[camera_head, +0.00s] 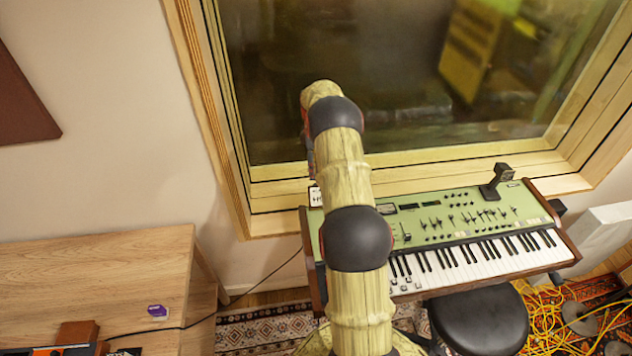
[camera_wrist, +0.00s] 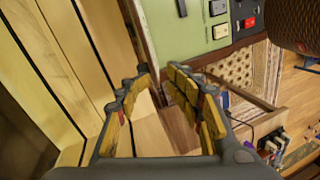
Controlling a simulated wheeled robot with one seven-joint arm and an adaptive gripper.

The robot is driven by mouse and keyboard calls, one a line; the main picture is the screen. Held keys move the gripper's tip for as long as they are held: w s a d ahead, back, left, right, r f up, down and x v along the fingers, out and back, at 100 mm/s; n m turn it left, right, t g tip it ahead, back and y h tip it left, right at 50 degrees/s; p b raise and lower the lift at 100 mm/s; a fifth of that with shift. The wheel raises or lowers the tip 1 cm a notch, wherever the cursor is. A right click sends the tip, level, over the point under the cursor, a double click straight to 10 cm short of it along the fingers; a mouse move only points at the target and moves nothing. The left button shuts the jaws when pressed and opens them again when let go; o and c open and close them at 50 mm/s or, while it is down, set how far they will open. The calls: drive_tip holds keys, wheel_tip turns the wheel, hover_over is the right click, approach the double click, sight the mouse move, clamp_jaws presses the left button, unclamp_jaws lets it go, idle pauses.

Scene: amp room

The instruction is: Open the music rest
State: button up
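A green keyboard (camera_head: 450,215) with wooden end panels stands under the window in the head view. A small black upright piece (camera_head: 497,181) stands at its back right; I cannot tell whether it is part of a music rest. No other music rest can be made out. In the wrist view, the green panel (camera_wrist: 180,28) and the wooden end panel (camera_wrist: 222,52) of the keyboard show beyond my fingers. My gripper (camera_wrist: 157,76) is open and empty, pointing at the keyboard's left end and the window side. In the head view my arm hides the gripper and part of the keyboard's left side.
The wooden window frame (camera_head: 420,170) runs close behind the keyboard. A black stool (camera_head: 480,320) stands in front of it. A wooden desk (camera_head: 90,275) is at the left, with a cable running from it. Yellow cables (camera_head: 560,320) lie on the floor at the right.

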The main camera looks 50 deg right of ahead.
drive_tip(key=shift+r, duration=1.15)
